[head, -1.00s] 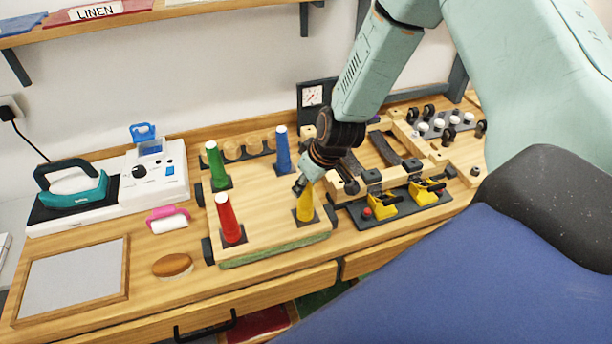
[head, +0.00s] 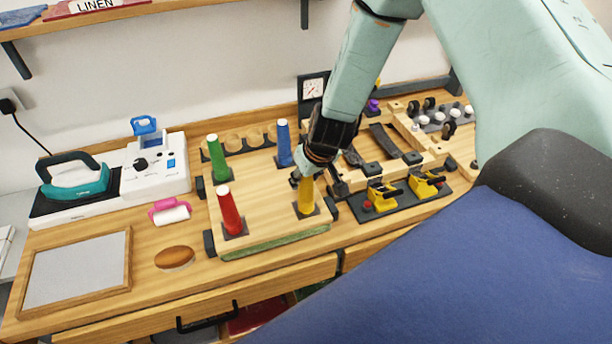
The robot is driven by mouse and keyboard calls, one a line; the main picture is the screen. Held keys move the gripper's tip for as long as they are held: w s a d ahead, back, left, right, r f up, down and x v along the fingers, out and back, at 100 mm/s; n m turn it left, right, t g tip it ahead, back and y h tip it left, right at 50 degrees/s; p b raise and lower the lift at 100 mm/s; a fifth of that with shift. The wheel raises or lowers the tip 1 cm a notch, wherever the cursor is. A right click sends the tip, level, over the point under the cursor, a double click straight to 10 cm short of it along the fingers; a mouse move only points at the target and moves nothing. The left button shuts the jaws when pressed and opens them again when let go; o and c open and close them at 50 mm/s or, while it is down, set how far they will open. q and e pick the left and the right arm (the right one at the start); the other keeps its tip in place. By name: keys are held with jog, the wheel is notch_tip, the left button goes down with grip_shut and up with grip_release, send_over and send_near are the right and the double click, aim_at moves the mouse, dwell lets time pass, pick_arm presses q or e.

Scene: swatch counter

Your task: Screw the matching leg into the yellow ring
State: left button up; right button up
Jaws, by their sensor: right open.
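A wooden board (head: 265,232) lies on the counter with a coloured leg standing upright at each corner. The yellow leg (head: 306,199) stands at the near right corner on a dark square base; the yellow ring itself cannot be made out apart from it. The red leg (head: 230,212) is at the near left, the green leg (head: 218,160) at the far left and the blue leg (head: 284,145) at the far right. My right gripper (head: 306,178) is open at the top of the yellow leg and hides its upper end. My left gripper is not in view.
A teal iron (head: 75,182) and a white machine (head: 155,170) stand at the left. A pink lint roller (head: 169,212), an oval brush (head: 175,258) and a framed panel (head: 75,272) lie in front. Yellow clamps (head: 383,196) sit right of the board.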

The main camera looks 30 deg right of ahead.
jog(key=shift+f+n+y+b, duration=0.1)
jog(key=shift+n+y+b, duration=0.45)
jog(key=shift+n, duration=0.55)
jog(key=n+g+y+b, duration=0.1)
jog(key=n+b, duration=0.4)
jog(key=b, duration=0.2)
jog(key=n+g+y+b, duration=0.1)
jog(key=n+y+b, duration=0.1)
jog(key=n+b, duration=0.3)
jog(key=shift+f+b, duration=0.15)
jog(key=shift+b, duration=1.05)
jog(key=shift+d+n+g+b, duration=0.1)
jog(key=shift+n+g+b, duration=0.2)
jog(key=shift+n+b, duration=0.45)
jog(key=shift+r+n+y, duration=0.2)
jog(key=shift+n+y, duration=0.05)
jog(key=shift+n, duration=0.4)
jog(key=shift+g, duration=0.3)
jog(key=shift+c, duration=0.5)
